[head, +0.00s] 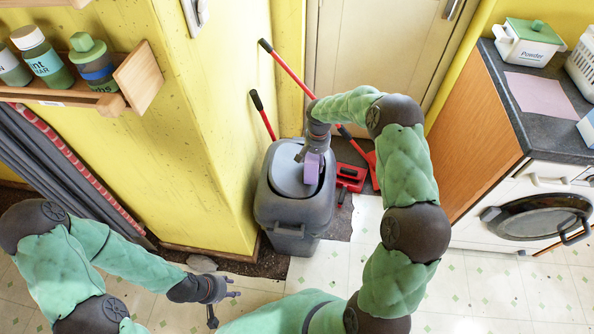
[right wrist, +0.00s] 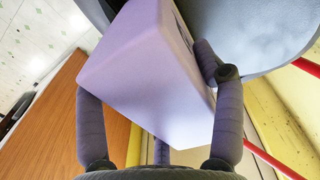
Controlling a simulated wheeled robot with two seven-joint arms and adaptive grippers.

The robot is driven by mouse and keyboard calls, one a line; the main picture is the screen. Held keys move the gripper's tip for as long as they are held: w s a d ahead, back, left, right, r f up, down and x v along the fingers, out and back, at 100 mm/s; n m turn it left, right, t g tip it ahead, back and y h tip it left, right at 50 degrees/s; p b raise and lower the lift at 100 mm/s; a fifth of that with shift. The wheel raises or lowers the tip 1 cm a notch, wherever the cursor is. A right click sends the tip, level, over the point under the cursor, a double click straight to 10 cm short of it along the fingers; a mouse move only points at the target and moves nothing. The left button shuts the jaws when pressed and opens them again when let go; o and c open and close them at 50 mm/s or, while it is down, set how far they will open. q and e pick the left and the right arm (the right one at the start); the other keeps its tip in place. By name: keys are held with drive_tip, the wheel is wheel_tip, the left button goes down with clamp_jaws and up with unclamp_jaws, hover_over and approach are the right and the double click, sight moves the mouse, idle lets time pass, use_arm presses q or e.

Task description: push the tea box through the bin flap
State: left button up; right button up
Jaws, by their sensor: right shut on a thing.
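The tea box (head: 312,171) is a small lilac block at the right side of the bin's top in the head view. It fills the middle of the right wrist view (right wrist: 150,75). My right gripper (head: 314,157) is shut on the tea box from above. The grey bin (head: 285,214) stands on the floor by the yellow wall. Its round grey flap (head: 288,178) also shows beside the box in the right wrist view (right wrist: 255,35). I cannot tell whether the box touches the flap. My left gripper (head: 225,305) is open and empty, low over the floor.
Red-handled tools (head: 285,68) lean by the door (head: 378,50), with a red dustpan (head: 350,177) right of the bin. A washing machine (head: 530,215) and dark counter (head: 545,110) stand at right. A shelf of bottles (head: 75,92) hangs at left.

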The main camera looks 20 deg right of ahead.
drive_tip(key=o, duration=1.4)
drive_tip(key=shift+r+p, duration=3.25)
drive_tip(key=shift+r, duration=1.8)
drive_tip(key=shift+f, duration=0.1)
